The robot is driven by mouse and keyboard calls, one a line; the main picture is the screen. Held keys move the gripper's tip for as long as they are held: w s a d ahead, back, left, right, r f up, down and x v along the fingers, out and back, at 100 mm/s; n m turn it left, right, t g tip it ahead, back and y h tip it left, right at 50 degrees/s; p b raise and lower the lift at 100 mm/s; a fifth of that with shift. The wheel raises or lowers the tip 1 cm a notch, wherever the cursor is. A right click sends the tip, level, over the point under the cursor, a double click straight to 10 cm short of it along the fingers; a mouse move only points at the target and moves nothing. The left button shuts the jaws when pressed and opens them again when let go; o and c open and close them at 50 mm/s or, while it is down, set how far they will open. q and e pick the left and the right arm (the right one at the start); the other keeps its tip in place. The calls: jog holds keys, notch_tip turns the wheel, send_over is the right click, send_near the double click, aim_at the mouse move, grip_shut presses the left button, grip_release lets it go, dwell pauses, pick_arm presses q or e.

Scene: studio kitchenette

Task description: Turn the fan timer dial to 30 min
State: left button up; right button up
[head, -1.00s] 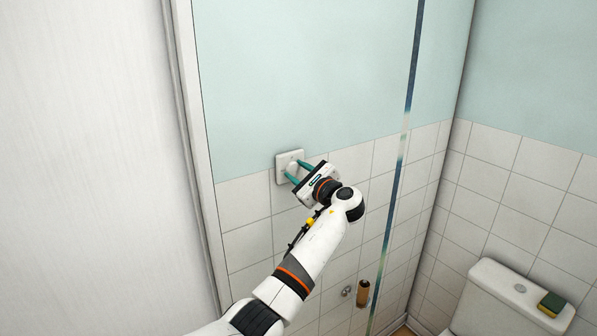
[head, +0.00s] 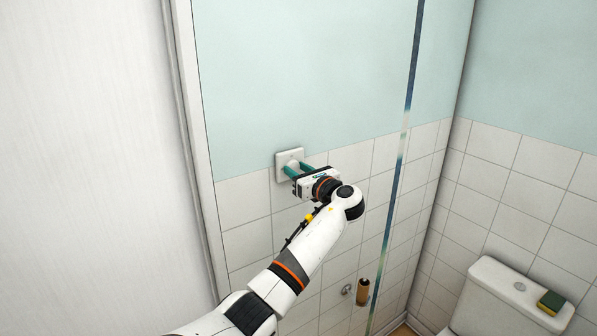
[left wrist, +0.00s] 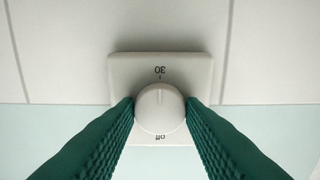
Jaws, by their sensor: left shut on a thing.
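The fan timer dial (left wrist: 158,112) is a round white knob on a square white wall plate (left wrist: 197,72). In the left wrist view the plate appears upside down, with "30" above the knob and "off" below it. A line on the knob points up, in line with the tick under "30". My left gripper (left wrist: 160,112) has its green fingers shut on the knob, one at each side. In the head view the plate (head: 287,156) is on the wall and my left gripper (head: 297,167) reaches it from the lower right, hiding most of the knob. My right gripper is out of view.
The plate sits where white tiles meet pale green wall, near a white door frame (head: 190,120) on the left. A glass panel edge (head: 404,125) runs to the right of the arm. A toilet cistern (head: 505,292) with a sponge (head: 551,303) stands at lower right.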

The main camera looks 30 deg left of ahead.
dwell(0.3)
pick_arm(q)
jog(key=o, duration=1)
jog(key=shift+d, duration=0.15)
jog(key=shift+s+d+f, duration=0.15)
jog(key=shift+d, duration=0.15)
jog(key=b+v, duration=0.4)
jog(key=v, duration=0.7)
jog(key=shift+b, duration=0.3)
